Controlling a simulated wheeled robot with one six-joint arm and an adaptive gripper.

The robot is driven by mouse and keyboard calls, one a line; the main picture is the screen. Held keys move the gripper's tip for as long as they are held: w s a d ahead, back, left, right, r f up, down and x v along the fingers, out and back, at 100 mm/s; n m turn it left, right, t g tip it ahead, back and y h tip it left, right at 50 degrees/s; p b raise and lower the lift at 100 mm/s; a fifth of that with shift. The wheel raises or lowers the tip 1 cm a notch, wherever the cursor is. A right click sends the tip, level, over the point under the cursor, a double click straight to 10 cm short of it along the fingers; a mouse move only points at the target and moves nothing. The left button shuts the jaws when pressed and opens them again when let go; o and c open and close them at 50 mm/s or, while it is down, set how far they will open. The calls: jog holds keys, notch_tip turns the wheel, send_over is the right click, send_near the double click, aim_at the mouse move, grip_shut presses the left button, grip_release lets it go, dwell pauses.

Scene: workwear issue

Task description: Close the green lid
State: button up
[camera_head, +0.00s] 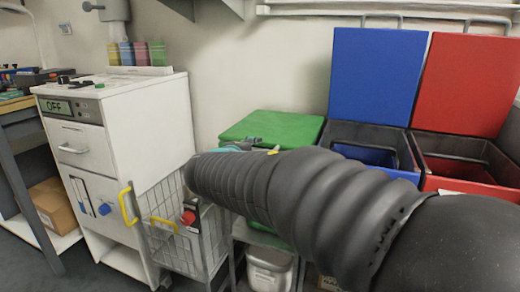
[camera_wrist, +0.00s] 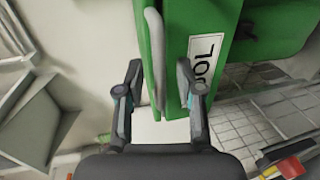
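The green lid (camera_head: 275,127) lies roughly level on its bin in the head view, beside the raised blue lid. I cannot tell whether it is fully down, as my arm hides its front. In the wrist view the green bin and lid (camera_wrist: 178,30) fill the upper middle, with a grey handle bar (camera_wrist: 155,55) along a green edge and a white label with dark letters. My gripper (camera_wrist: 162,88) has its fingers apart, one on each side of the bar and green edge. No firm grip is visible. In the head view my gripper (camera_head: 240,147) is mostly hidden behind my arm.
The blue lid (camera_head: 376,75) and red lid (camera_head: 465,82) stand upright over open dark bins. A white cabinet (camera_head: 140,125) stands left, with a wire basket (camera_head: 165,222) with yellow handles in front. A grey container (camera_head: 270,268) sits below the green bin.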

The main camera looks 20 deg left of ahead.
jog(key=shift+w+f, duration=0.1)
jog(key=shift+w, duration=0.35)
grip_shut()
jog(key=shift+d, duration=0.1)
